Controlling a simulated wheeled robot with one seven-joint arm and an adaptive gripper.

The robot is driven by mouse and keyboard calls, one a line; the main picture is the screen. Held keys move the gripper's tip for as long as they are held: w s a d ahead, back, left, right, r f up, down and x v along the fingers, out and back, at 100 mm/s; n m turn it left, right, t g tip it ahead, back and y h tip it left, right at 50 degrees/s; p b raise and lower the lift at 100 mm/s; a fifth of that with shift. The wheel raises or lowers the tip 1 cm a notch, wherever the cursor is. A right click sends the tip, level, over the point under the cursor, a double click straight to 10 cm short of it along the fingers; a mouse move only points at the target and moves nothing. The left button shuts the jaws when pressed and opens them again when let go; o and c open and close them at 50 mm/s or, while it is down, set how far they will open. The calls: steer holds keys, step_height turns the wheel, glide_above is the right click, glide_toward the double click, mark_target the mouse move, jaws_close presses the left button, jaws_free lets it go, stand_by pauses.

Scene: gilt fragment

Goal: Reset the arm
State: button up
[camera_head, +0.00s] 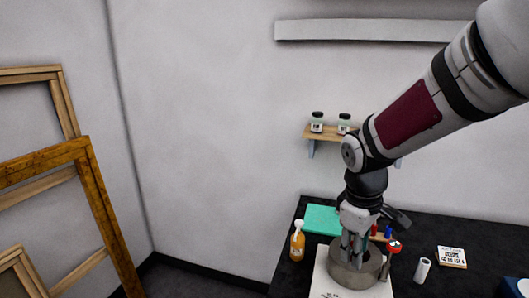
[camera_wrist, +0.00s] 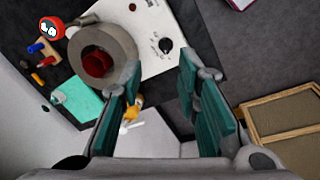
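My gripper (camera_head: 353,250) points down over the table, at the end of my bent arm. In the wrist view my gripper (camera_wrist: 159,72) has its teal-padded fingers spread wide, with nothing held between them. A round grey vessel (camera_head: 357,275) stands on a white sheet; the fingers overlap its opening in the head view. In the wrist view the grey vessel (camera_wrist: 123,45) lies up and left of the fingers, apart from them, with something dark red (camera_wrist: 97,65) inside. The exact height of the fingertips above it cannot be told.
The dark table (camera_head: 440,228) holds a teal slab (camera_head: 321,219), an orange spray bottle (camera_head: 297,243), a red round-headed thing (camera_head: 394,247), a white cylinder (camera_head: 422,270) and a small printed box (camera_head: 452,257). A shelf with jars (camera_head: 317,122) is on the wall. Wooden frames (camera_head: 100,210) lean at left.

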steer(key=s+r+m+t, duration=0.2)
steer(key=s+r+m, duration=0.2)
steer(key=s, duration=0.5)
steer(key=s+a+r+m+t+y, duration=0.1)
steer(key=s+r+m+t, duration=0.1)
steer(key=s+r+m, duration=0.2)
steer(key=s+r, duration=0.3)
steer(key=s, duration=0.2)
steer(key=shift+s+r, duration=0.35)
steer(key=shift+r, duration=0.05)
